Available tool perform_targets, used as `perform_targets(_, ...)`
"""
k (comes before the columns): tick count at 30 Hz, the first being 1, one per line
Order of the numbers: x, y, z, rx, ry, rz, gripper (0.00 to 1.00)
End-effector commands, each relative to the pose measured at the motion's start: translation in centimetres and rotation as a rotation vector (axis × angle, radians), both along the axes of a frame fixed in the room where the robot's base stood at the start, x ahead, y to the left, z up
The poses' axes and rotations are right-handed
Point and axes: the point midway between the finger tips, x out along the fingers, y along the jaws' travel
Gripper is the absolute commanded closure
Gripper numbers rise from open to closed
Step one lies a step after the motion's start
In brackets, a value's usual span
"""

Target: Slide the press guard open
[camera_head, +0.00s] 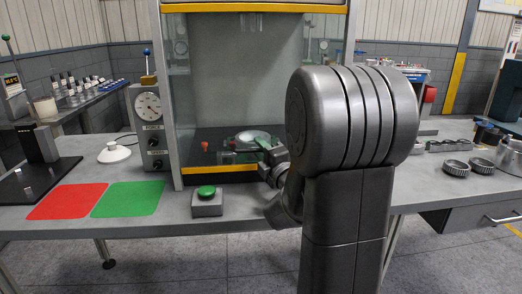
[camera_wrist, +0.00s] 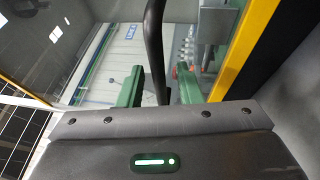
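The press guard is a clear pane in front of the press, with a yellow strip (camera_head: 232,169) along its bottom edge in the head view. It looks closed. In the wrist view a dark upright bar (camera_wrist: 154,40), seemingly the guard's handle, stands between the two green fingers of my gripper (camera_wrist: 158,80). The fingers are apart, with a visible gap on each side of the bar.
A green push button (camera_head: 206,192) on a grey box sits in front of the press. A force gauge (camera_head: 150,107) stands left of it. Red (camera_head: 68,201) and green (camera_head: 128,199) mats lie bare on the bench. Gears (camera_head: 456,168) lie at the right.

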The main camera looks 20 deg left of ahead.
Motion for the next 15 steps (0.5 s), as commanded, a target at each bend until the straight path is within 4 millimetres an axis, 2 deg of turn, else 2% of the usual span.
perform_targets(6, -0.01, 0.01, -0.01, 0.000, 0.000, 0.000, 0.70)
perform_targets(11, -0.01, 0.00, -0.01, 0.000, 0.000, 0.000, 1.00)
perform_targets(15, -0.02, -0.01, -0.01, 0.000, 0.000, 0.000, 1.00)
